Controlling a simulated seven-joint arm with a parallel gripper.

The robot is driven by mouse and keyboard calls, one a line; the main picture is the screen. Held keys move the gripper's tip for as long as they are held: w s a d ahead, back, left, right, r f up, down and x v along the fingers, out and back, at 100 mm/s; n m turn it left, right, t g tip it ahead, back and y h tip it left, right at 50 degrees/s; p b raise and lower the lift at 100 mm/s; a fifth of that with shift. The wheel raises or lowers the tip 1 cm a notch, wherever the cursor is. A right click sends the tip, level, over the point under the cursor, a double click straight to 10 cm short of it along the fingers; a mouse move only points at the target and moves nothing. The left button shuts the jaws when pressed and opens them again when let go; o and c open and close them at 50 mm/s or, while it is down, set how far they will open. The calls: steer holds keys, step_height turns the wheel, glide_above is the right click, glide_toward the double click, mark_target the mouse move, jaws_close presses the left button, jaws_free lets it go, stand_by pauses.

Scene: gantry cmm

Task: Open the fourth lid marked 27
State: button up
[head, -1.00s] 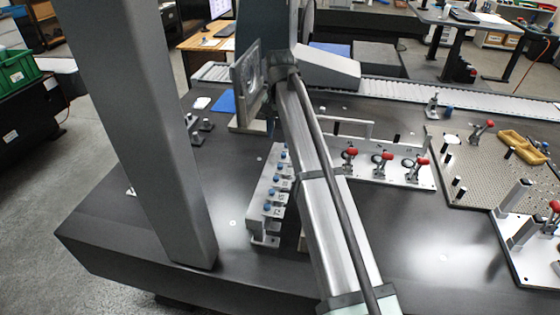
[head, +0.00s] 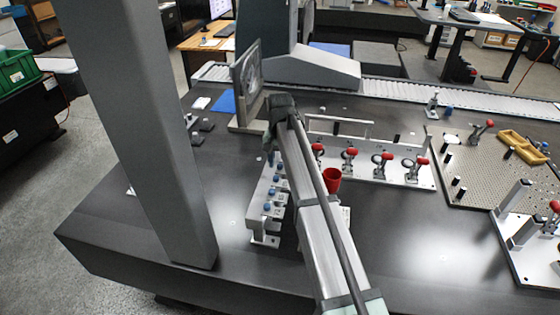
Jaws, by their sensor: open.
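A row of grey lidded boxes (head: 257,224) with blue knobs (head: 267,206) stands on the dark table, left of my arm. The lids I can see look shut. Their markings are too small to read, so I cannot tell which is 27. My gripper (head: 271,152) is at the far end of my arm, above or near the far end of the row. It is open, with nothing visible in it. My arm hides the right side of the row, and the gripper partly covers its far end.
A red cup (head: 332,180) stands just right of my arm. Behind it is a plate with red-handled clamps (head: 383,163). A grey upright post (head: 150,130) stands left of the row. A tilted panel (head: 247,84) stands behind the gripper.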

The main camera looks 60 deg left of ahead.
jaws_close()
stand_by(0.4)
